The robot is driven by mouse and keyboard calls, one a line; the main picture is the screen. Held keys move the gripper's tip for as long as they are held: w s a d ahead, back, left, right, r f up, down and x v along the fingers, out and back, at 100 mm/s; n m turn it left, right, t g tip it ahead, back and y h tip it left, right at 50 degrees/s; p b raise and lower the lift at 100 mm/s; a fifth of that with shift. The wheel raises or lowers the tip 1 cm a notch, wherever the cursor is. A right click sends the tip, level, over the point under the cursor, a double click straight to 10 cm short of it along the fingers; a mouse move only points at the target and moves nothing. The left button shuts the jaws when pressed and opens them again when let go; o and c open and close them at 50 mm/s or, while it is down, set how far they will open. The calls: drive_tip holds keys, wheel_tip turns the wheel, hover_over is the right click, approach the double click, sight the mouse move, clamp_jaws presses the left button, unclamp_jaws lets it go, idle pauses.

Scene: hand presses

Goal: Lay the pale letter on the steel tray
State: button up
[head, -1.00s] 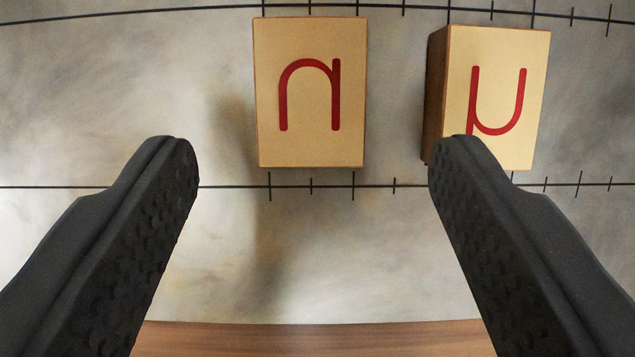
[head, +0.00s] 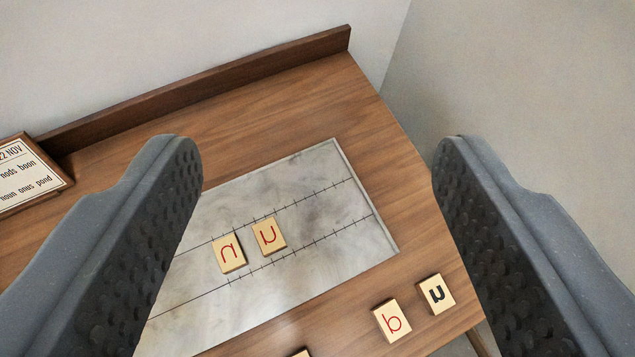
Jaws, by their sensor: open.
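My gripper (head: 318,145) is open and empty, high above the table, its two dark fingers wide apart. Between and below them lies a grey, mottled steel tray (head: 350,248) with a thin rim and two ruled lines. Two pale wooden letter tiles with red letters lie on it: one like an n (head: 229,252) and one like a u (head: 268,235). Which one is the pale letter I cannot tell.
The wooden table (head: 270,150) has a raised back ledge (head: 220,98). Part of another tile (head: 300,353) shows at the bottom edge. The tray's right part is clear. The table's right edge is near the two loose tiles.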

drive_tip(key=s+d+r+m+t, duration=0.1)
drive_tip(key=s+r, duration=0.2)
drive_tip(key=r, duration=0.4)
drive_tip(key=s+d+r+t+h, duration=0.1)
drive_tip(key=s+d+r+t, duration=0.1)
drive_tip(key=s+r, duration=0.2)
wheel_tip(320, 180, up, 3)
drive_tip(key=shift+s+r+m, duration=0.2)
drive_tip(key=shift+s+m, duration=0.1)
drive_tip(key=shift+m, duration=0.1)
drive_tip(key=shift+d, duration=0.1)
